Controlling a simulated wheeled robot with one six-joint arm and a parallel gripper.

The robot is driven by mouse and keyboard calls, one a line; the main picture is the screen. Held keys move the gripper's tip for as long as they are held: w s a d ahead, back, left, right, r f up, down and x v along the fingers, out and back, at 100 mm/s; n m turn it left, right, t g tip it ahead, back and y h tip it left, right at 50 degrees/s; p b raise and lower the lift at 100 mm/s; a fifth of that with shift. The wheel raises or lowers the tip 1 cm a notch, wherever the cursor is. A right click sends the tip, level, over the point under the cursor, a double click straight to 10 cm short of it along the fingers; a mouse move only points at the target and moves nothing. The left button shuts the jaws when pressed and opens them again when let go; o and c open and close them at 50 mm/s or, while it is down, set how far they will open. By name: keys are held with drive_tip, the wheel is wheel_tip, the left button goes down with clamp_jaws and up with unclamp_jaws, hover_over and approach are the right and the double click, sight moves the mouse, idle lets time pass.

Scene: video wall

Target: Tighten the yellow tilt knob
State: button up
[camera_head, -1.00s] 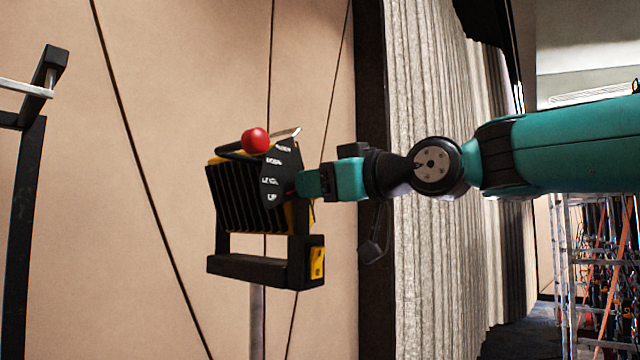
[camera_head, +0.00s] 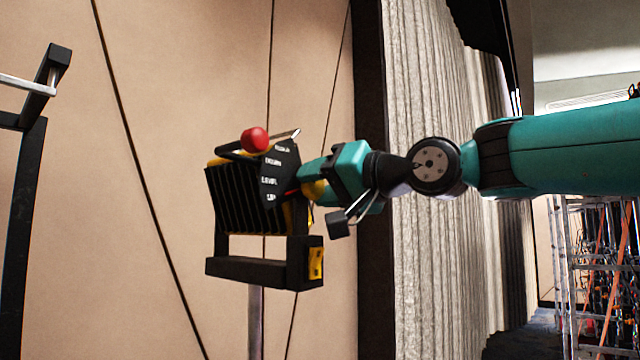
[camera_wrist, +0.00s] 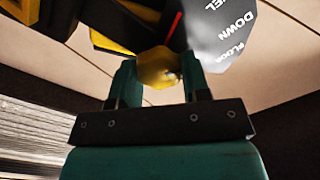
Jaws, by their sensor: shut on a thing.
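The yellow tilt knob (camera_wrist: 158,68) is on the side of a black and yellow finned lamp-like unit (camera_head: 235,195). In the wrist view the knob sits between the two teal fingers of my gripper (camera_wrist: 159,80), which is shut on it. In the head view my gripper (camera_head: 312,182) reaches the unit's right side, and a little of the knob shows beside the fingers. A dark plate with white lettering (camera_head: 274,175) lies just beside the knob. The far side of the knob is hidden.
The unit sits in a black yoke (camera_head: 262,272) on a metal pole (camera_head: 256,325). A red ball (camera_head: 255,139) tops a lever above it. A black frame (camera_head: 22,220) stands at left. Grey pleated curtain (camera_head: 440,240) hangs behind my arm; scaffolding (camera_head: 600,270) is at right.

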drive_tip(key=m+p, duration=0.1)
drive_tip(key=m, duration=0.5)
drive_tip(key=shift+m, duration=0.3)
drive_tip(key=m+p, duration=0.2)
drive_tip(key=m, duration=0.4)
drive_tip(key=shift+f, duration=0.15)
drive_tip(key=shift+m, duration=0.4)
drive_tip(key=o, duration=0.9)
drive_tip(key=shift+o, duration=0.2)
drive_tip(key=shift+d, duration=0.1)
drive_tip(key=b+v, duration=0.7)
drive_tip(key=v, duration=1)
drive_tip(key=shift+s+d+f, duration=0.1)
drive_tip(key=shift+s, duration=0.05)
